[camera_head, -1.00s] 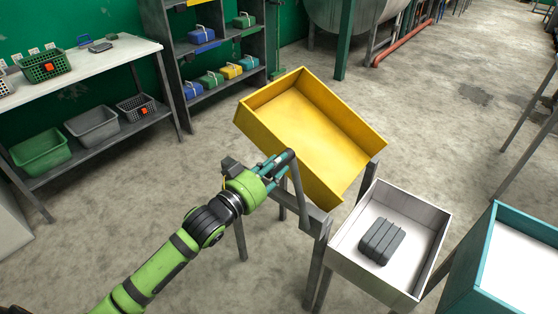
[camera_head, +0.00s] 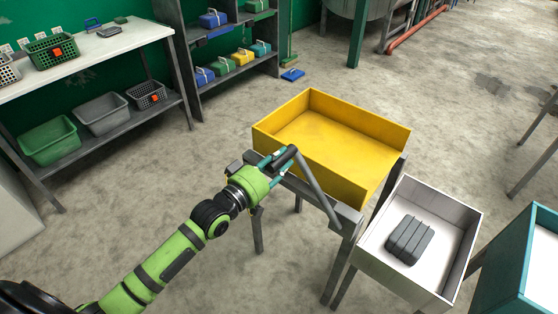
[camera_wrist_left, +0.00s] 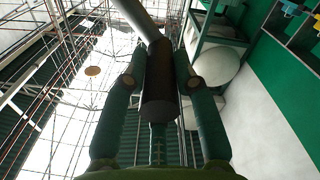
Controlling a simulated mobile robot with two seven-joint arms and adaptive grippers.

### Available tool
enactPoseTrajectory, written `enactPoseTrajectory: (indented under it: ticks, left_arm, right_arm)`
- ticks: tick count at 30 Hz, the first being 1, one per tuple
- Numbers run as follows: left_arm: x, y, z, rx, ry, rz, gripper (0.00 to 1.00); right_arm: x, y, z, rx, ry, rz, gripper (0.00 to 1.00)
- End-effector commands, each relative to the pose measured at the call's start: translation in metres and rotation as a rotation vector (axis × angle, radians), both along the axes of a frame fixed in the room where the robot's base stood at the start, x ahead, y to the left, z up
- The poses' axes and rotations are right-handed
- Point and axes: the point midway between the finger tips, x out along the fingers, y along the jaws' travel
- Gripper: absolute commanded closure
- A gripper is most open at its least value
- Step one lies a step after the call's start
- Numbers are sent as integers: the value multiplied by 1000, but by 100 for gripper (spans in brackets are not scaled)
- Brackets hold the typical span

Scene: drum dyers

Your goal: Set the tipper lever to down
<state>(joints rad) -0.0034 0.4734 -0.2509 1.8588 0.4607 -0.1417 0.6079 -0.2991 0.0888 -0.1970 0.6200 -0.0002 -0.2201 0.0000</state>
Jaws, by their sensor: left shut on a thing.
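The tipper is a yellow tray (camera_head: 375,185) on a grey stand (camera_head: 347,215) in the middle of the head view. The tray is empty and looks about level. Its lever (camera_head: 316,187) is a grey bar on the stand's near side, leaning to the left, with a dark round grip at its end. My left gripper (camera_head: 277,163) is shut on that dark grip. In the left wrist view the grip (camera_wrist_left: 159,85) sits between both fingers, and the bar runs up from it. My right gripper is not in view.
A white-lined box (camera_head: 376,268) holding a dark grey ribbed block (camera_head: 410,240) stands right of the tipper. A teal box (camera_head: 512,265) is at the right edge. A white-topped bench (camera_head: 95,62) and a shelf rack (camera_head: 222,80) stand at the back left. Floor behind the tipper is clear.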

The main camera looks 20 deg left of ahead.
Motion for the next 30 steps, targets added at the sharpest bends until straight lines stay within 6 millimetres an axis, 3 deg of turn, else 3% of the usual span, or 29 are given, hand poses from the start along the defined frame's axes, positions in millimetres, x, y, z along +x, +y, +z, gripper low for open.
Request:
enactPoseTrajectory:
  ticks: [1,8,9,10,17,23,30]
  left_arm:
    - [2,3,7,-4,-18,5,100]
    - [3,4,7,-1,-17,8,100]
    - [3,4,7,-1,-17,8,55]
    - [3,4,7,-1,-16,7,48]
    - [1,3,3,1,-8,6,48]
    - [-5,5,0,2,-3,5,48]
    - [-44,19,-1,4,-2,5,48]
  right_arm:
    - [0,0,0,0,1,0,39]
    - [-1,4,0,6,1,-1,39]
    - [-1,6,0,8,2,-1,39]
    - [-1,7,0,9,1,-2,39]
    - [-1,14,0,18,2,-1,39]
    - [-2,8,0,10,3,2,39]
    - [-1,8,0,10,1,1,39]
